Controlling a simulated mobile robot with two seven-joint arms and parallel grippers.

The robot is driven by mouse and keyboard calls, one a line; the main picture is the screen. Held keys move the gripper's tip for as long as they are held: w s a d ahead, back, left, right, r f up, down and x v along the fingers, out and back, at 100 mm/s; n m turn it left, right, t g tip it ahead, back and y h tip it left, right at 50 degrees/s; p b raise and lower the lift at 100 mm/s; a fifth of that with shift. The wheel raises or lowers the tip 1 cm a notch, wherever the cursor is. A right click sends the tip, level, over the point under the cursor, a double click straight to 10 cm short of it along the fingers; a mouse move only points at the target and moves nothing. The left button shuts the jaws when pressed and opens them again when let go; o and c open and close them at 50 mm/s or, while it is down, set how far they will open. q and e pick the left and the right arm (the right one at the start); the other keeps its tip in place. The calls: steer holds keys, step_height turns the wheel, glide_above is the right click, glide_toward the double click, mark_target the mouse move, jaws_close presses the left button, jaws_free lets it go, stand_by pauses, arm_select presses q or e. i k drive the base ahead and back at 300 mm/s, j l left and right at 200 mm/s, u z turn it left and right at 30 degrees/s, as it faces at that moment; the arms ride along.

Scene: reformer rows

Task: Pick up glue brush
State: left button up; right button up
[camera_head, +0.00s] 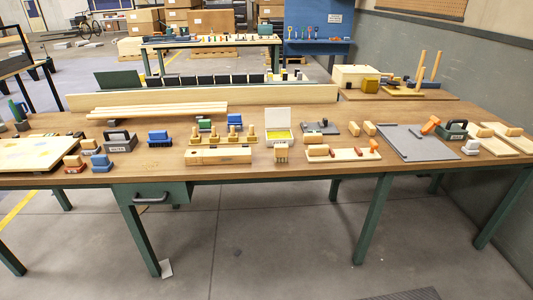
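I cannot tell for sure which item is the glue brush. A small wooden block with slotted, bristle-like lower part (282,152) stands near the front middle of the workbench (250,177). An orange-headed tool (430,125) rests tilted at the back right edge of a grey mat (412,144). Several small wooden-handled items also lie on the bench, too small to identify. Neither of my grippers is in view, and no arm shows.
A white open box with yellow contents (278,136) stands mid-bench, beside a wooden rack of pegs (222,138). A long board (200,98) lines the back. A pale panel (30,152) lies at left. Green legs and a drawer (152,196) are under the front edge.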

mark_target(281, 150)
steer(key=i+j+z, duration=0.3)
steer(key=i+j, duration=0.35)
steer(key=i+j+z, duration=0.35)
steer(key=i+j, duration=0.35)
steer(key=j, duration=0.1)
